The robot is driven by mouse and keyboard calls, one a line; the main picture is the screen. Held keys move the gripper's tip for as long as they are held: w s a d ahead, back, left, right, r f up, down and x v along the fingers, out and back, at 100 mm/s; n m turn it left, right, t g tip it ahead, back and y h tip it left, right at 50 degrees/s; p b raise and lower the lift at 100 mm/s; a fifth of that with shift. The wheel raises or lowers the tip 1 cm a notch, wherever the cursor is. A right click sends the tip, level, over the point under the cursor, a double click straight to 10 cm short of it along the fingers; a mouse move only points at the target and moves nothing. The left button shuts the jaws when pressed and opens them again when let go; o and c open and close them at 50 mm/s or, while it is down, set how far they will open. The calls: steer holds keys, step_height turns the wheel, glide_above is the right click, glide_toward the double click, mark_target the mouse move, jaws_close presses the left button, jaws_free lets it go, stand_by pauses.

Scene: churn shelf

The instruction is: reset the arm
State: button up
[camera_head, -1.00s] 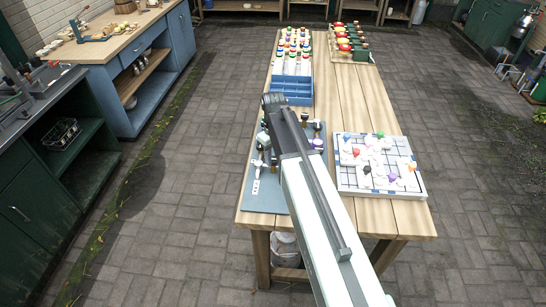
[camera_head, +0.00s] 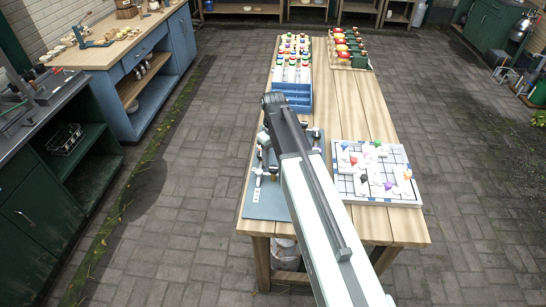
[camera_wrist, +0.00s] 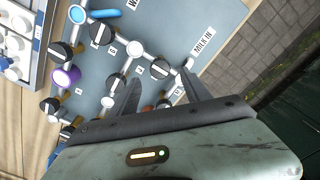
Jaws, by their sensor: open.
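My arm reaches out over the near end of the wooden table (camera_head: 390,222) in the head view. In the wrist view my gripper (camera_wrist: 157,85) is open, its two dark fingers spread and pointing at the grey-blue board (camera_wrist: 225,30). The fingers look empty. The gripper's gap to the board is hard to judge. In the head view the board (camera_head: 262,200) is partly hidden by my arm.
A white gridded tray (camera_head: 345,192) with coloured-capped pieces sits right of my arm. A blue crate of bottles (camera_head: 291,97) stands farther back, beside a wooden rack (camera_head: 352,60). A blue cabinet (camera_head: 150,85) and a dark green counter (camera_head: 50,200) stand left. Paved floor is clear around the table.

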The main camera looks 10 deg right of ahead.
step_height(320, 180, up, 3)
steer(key=shift+r+p, duration=0.1)
steer(key=shift+p, duration=0.7)
steer(key=shift+f, duration=0.2)
steer(key=shift+f, duration=0.15)
